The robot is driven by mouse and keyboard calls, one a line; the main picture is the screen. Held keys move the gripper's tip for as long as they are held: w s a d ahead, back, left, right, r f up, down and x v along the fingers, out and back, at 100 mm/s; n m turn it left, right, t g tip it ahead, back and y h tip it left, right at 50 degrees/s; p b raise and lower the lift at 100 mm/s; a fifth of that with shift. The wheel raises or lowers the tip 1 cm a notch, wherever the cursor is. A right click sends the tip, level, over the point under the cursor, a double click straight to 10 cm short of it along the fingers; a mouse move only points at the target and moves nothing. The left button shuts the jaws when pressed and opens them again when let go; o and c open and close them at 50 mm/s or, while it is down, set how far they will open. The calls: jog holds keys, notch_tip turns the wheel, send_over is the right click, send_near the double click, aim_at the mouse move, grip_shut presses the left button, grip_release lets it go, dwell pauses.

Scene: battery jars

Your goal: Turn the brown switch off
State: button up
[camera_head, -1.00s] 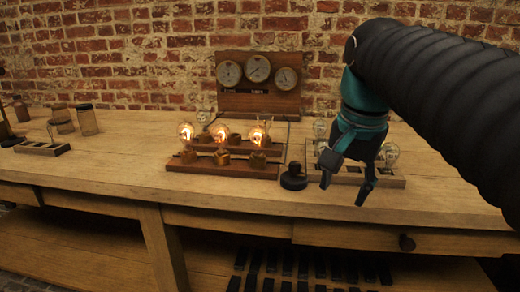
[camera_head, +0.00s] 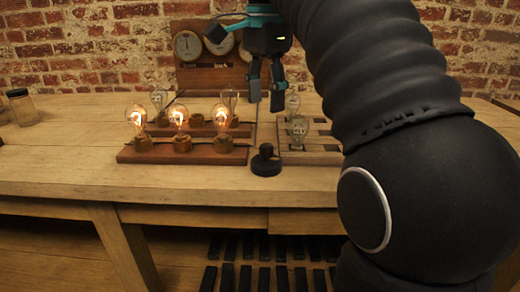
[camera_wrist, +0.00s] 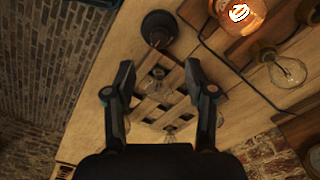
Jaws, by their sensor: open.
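A dark round switch knob on a wider round base (camera_head: 266,162) stands on the bench, between the red-brown lamp board (camera_head: 160,156) and a paler slatted board (camera_head: 312,158). Its colour reads nearly black in this light. It also shows at the top of the wrist view (camera_wrist: 159,28). My gripper (camera_head: 266,98) is open and empty, fingers pointing down. In the head view it appears above the switch, apart from it. In the wrist view the fingertips (camera_wrist: 159,82) lie apart over the slatted board, with the switch beyond them.
Bulbs glow on the lamp board, the left one (camera_head: 137,116) and middle one (camera_head: 179,116) brightly. Unlit clear bulbs (camera_head: 298,128) stand on the slatted board close to my gripper. A gauge panel (camera_head: 190,70) stands behind. The bench front (camera_head: 60,185) is clear.

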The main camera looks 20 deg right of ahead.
aim_at(265, 146)
notch_tip(265, 146, down, 10)
jog(key=shift+r+b, duration=0.25)
jog(key=shift+b, duration=0.95)
grip_shut()
